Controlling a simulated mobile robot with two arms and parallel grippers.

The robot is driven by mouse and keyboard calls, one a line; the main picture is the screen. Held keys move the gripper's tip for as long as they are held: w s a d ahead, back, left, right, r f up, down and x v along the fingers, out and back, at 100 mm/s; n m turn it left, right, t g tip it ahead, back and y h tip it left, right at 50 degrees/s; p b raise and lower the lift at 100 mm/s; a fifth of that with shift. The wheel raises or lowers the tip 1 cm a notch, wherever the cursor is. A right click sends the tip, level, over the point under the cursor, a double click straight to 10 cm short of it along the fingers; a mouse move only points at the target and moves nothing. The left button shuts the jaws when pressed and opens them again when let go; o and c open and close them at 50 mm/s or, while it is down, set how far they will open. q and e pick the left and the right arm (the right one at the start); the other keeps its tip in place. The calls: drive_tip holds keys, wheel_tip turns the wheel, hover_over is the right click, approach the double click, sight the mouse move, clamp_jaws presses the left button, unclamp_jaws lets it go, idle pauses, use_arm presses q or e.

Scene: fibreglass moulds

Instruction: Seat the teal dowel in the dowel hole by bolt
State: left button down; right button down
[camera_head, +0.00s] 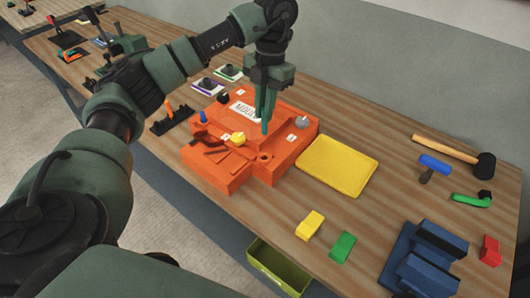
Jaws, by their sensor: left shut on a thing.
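The orange mould (292,155) sits on the wooden bench with a white lettered label on top. My left gripper (266,108) comes down over the mould and is shut on the upright teal dowel (265,128). The dowel's lower end shows just below the fingertips, over the middle of the mould; I cannot tell whether it touches. A round dark hole (264,157) shows in the mould's front part, nearer me than the dowel. A blue peg (203,117), a yellow piece (238,138) and a grey round knob (302,122) are on the mould. My right gripper is out of view.
A yellow tray (337,167) lies close to the right of the mould. Yellow (310,225) and green (342,247) blocks, a blue vise-like block (425,262) and a hammer (452,154) lie farther right. A black holder (172,118) stands left. An open green bin (278,270) is below the front edge.

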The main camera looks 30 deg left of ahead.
sight(265, 133)
use_arm(q)
wheel_tip(265, 133, down, 9)
drive_tip(key=shift+f, duration=0.1)
drive_tip(key=shift+f+p, duration=0.3)
drive_tip(key=shift+f, duration=0.2)
wheel_tip(265, 133, down, 4)
drive_tip(key=shift+f+p, duration=0.1)
drive_tip(key=shift+p, duration=0.4)
drive_tip(key=shift+w, duration=0.1)
drive_tip(key=c, duration=1.7)
unclamp_jaws()
